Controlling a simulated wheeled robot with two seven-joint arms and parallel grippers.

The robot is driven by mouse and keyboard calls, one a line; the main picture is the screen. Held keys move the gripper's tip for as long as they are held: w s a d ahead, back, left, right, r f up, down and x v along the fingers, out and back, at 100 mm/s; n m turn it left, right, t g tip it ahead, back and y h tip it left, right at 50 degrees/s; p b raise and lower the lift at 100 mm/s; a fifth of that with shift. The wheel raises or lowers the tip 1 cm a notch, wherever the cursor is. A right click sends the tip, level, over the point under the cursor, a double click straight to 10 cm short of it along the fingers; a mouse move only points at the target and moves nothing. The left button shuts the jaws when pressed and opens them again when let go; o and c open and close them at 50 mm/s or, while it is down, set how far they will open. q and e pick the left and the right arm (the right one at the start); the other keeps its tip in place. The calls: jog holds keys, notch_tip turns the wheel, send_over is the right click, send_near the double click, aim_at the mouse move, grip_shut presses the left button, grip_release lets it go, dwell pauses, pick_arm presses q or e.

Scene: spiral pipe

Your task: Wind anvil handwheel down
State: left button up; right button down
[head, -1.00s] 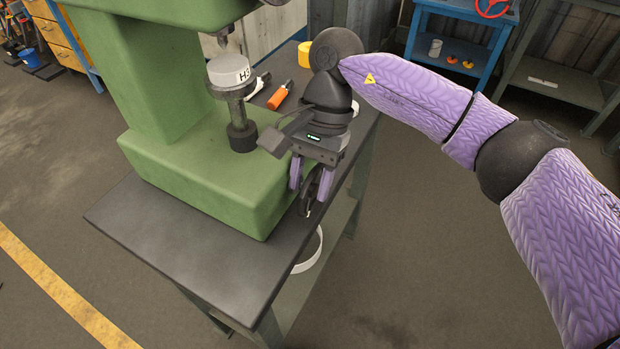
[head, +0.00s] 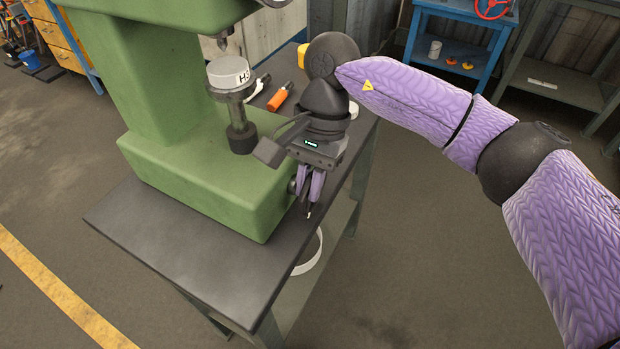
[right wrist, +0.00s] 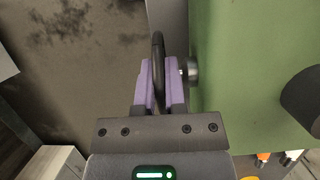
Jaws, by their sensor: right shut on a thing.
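The green press-like machine (head: 190,165) stands on a dark-topped bench. Its anvil (head: 229,74) is a light grey disc with a dark label, on a grey stem above a black collar (head: 242,138). A gap shows between the anvil and the tip (head: 223,42) above it. The handwheel (right wrist: 158,45) is a black ring, seen edge-on in the right wrist view, on a metal hub (right wrist: 189,70) at the machine's green side. My right gripper (head: 310,190) is shut on its rim, one purple finger on each side (right wrist: 160,85). In the head view the gripper hides most of the wheel. My left gripper is out of view.
An orange-handled tool (head: 279,97) and a yellow object (head: 303,55) lie on the bench (head: 190,240) behind my right wrist. A blue shelf (head: 460,45) stands at the back. The floor right of the bench is clear.

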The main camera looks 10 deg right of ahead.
jog(key=shift+s+a+f+t+h, duration=0.1)
jog(key=shift+s+a+t+h, duration=0.05)
jog(key=shift+t+h, duration=0.35)
jog(key=shift+s+a+f+t+h, duration=0.15)
jog(key=shift+t+h, duration=0.15)
jog(key=shift+t, duration=0.3)
jog(key=shift+s+a+f+t+h+b, duration=0.1)
jog(key=shift+s+t+h+b, duration=0.05)
jog(key=shift+t+h+b, duration=0.4)
jog(key=shift+s+f+t+h+b, duration=0.1)
jog(key=shift+t+h+b, duration=0.25)
jog(key=shift+t, duration=0.3)
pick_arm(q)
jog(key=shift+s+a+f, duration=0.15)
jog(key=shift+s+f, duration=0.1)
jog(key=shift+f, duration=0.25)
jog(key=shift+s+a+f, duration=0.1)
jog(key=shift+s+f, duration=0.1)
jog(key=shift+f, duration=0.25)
pick_arm(e)
jog(key=shift+t, duration=0.3)
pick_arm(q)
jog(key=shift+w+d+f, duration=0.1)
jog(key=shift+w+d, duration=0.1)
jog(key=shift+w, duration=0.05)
